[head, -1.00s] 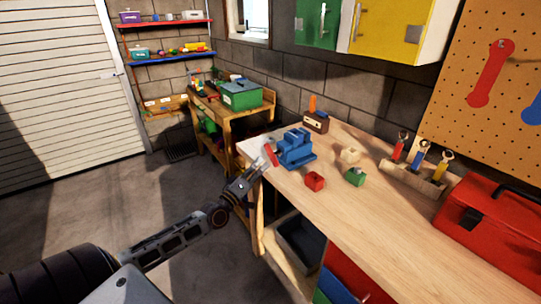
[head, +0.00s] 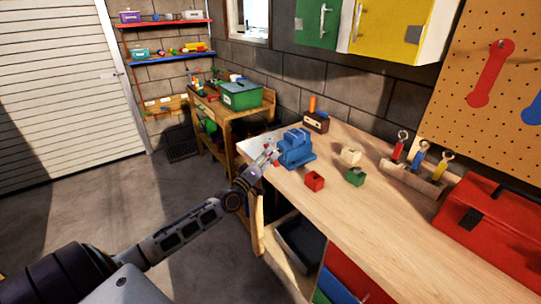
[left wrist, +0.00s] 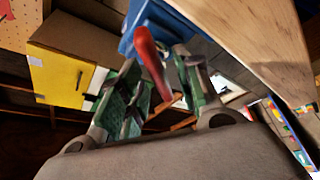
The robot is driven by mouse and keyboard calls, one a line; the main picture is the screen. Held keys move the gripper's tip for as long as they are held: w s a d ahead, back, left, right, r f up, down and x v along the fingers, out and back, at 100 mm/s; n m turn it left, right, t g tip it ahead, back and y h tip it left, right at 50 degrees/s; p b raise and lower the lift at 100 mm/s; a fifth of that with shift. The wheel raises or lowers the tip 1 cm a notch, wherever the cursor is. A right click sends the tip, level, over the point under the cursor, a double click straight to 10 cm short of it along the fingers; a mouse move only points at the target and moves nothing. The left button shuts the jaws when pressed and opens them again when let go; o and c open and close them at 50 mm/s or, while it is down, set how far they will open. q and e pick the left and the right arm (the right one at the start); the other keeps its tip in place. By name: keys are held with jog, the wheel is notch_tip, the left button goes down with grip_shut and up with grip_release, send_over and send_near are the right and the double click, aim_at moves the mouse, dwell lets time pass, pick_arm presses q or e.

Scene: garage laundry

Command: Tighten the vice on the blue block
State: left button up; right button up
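The blue vice (head: 297,150) stands at the left end of the wooden workbench. A blue part of it (left wrist: 168,20) also shows at the top of the left wrist view. I cannot pick out the blue block apart from the vice. The vice's red handle (left wrist: 150,62) shows in the left wrist view between the fingers of my left gripper (left wrist: 158,90). The fingers are apart, with gaps beside the handle. In the head view my left gripper (head: 262,160) is at the bench's left edge, just left of the vice, and covers most of the handle. My right gripper is not in view.
On the workbench (head: 345,218) are a red block (head: 314,181), a green block (head: 355,176), a cream block (head: 350,156), a tool rack (head: 412,180) and a red toolbox (head: 490,230). Cabinets hang above. Open floor lies left of the bench.

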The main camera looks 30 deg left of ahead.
pick_arm(q)
jog(key=shift+w+d+r, duration=0.1)
jog(key=shift+w+r, duration=0.1)
jog(key=shift+w, duration=0.5)
grip_shut()
